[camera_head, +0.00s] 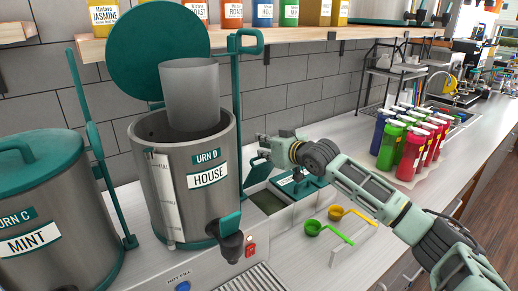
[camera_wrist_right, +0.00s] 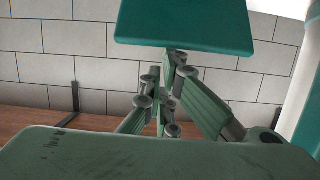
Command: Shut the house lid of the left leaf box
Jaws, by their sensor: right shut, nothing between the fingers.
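The left leaf box (camera_head: 272,214) stands just right of the urn marked HOUSE, and its dark green inside shows from above. Its teal lid (camera_head: 257,169) stands raised at the back of the box. In the right wrist view a teal panel (camera_wrist_right: 185,28), apparently this lid, fills the top beyond the fingers. My right gripper (camera_head: 263,141) is shut and empty, just above and behind the raised lid. Its fingers also show in the wrist view (camera_wrist_right: 168,105); I cannot tell whether they touch the panel. My left gripper is out of view.
The urn (camera_head: 190,215) stands close on the left with its round lid up and a grey cylinder above its opening. A neighbouring leaf box has a closed teal lid (camera_head: 305,187). Yellow and green scoops (camera_head: 313,227) lie in front. Colourful bottles (camera_head: 411,140) stand at right.

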